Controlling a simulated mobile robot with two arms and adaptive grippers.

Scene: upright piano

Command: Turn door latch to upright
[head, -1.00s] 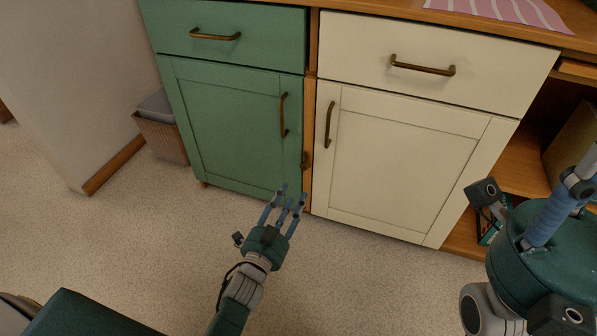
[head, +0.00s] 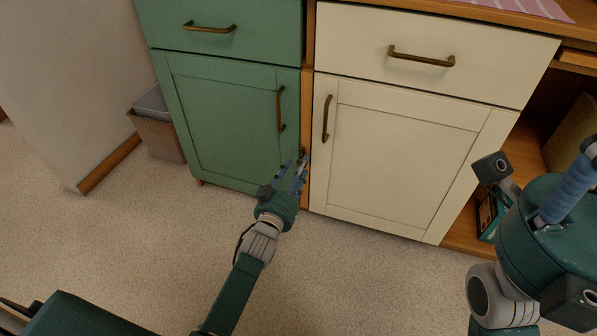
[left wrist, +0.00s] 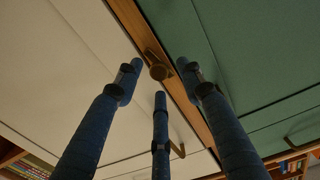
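The door latch (head: 303,155) is a small brown metal piece on the wooden strip between the green door (head: 225,125) and the cream door (head: 405,155). In the left wrist view the latch (left wrist: 158,71) shows a round knob and a short bar toward the picture's top; its exact angle is hard to tell. My left gripper (head: 292,167) is open just in front of the latch. In the left wrist view its three blue fingers (left wrist: 159,76) are spread around the knob, without clear contact. My right gripper (head: 566,192) is only partly seen at the right edge.
Brown handles stand on the green door (head: 281,110) and cream door (head: 327,119), above the latch. A wicker bin (head: 158,138) stands by the wall at left. Open shelves (head: 520,160) are at right. The floor (head: 130,235) before the cabinets is clear.

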